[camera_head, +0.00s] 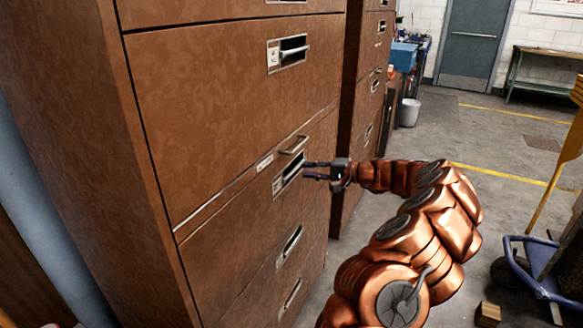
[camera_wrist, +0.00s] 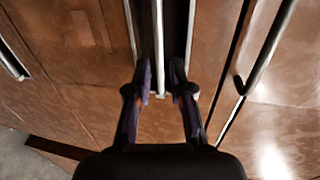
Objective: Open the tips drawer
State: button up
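A tall brown cabinet (camera_head: 225,115) with several drawers fills the left of the head view. My gripper (camera_head: 305,170) is at a drawer front (camera_head: 250,225) below a thin drawer, by its recessed handle (camera_head: 287,174). In the wrist view, my gripper (camera_wrist: 161,72) is open, with one dark finger on each side of the pale handle bar (camera_wrist: 158,40). A gap shows between the bar and each finger. The drawer looks shut. I cannot read any label, so I cannot tell which drawer is the tips one.
A bar handle (camera_head: 294,145) sticks out from the thin drawer just above my gripper; it also shows close on the right in the wrist view (camera_wrist: 265,50). Another brown cabinet (camera_head: 352,110) stands behind. A blue-framed cart (camera_head: 530,270) is at the right. Grey floor (camera_head: 480,135) is open behind my arm.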

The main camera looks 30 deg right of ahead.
aim_at(296, 167)
jog(key=shift+x, duration=2.75)
jog(key=shift+f, duration=0.15)
grip_shut()
